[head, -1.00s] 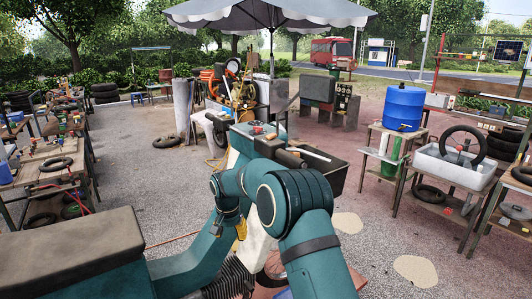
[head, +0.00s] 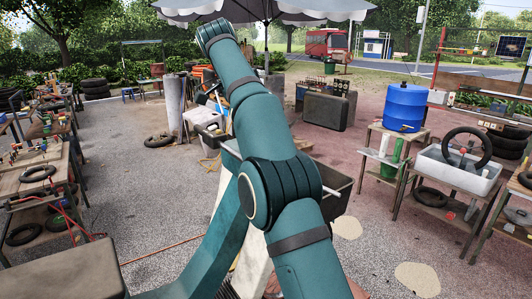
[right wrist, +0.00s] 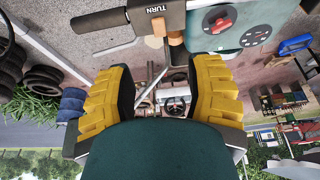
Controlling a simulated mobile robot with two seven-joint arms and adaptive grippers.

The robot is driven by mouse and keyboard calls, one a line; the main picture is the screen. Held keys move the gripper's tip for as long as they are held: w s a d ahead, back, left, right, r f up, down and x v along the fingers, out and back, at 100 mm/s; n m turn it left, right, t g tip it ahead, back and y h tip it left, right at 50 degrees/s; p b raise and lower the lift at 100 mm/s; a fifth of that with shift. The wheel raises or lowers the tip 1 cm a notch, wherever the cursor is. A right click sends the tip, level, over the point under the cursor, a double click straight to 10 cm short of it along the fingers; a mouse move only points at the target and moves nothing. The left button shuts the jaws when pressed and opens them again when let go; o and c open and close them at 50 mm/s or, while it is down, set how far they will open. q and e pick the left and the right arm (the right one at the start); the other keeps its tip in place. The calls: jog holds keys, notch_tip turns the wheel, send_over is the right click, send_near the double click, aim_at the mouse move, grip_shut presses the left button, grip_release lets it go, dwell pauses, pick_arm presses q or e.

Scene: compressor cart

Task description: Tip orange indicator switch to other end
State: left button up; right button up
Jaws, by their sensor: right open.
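My right gripper (right wrist: 158,80) is open, its two yellow fingers apart with nothing between them. In the right wrist view, the picture is upside down and a grey-green panel (right wrist: 262,14) shows at the top, beyond the fingertips and apart from them. It bears a red knob (right wrist: 220,20) and dark round dials. A dark bar marked TURN (right wrist: 157,12) ends beside the panel, with an orange-brown piece (right wrist: 175,38) near it. I cannot tell whether this piece is the orange indicator switch. In the head view my right arm hides most of the cart. My left gripper is out of view.
In the head view a dark box (head: 338,182) with a pale rod shows right of my arm. A blue drum (head: 404,107) stands on a wooden table at the right, near a white tub (head: 458,172) with a tyre.

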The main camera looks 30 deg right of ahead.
jog(key=x, duration=1.3)
jog(key=shift+s+d+f, duration=0.1)
jog(key=shift+d+f, duration=0.05)
jog(key=shift+f, duration=0.25)
jog(key=shift+c, duration=0.4)
grip_shut()
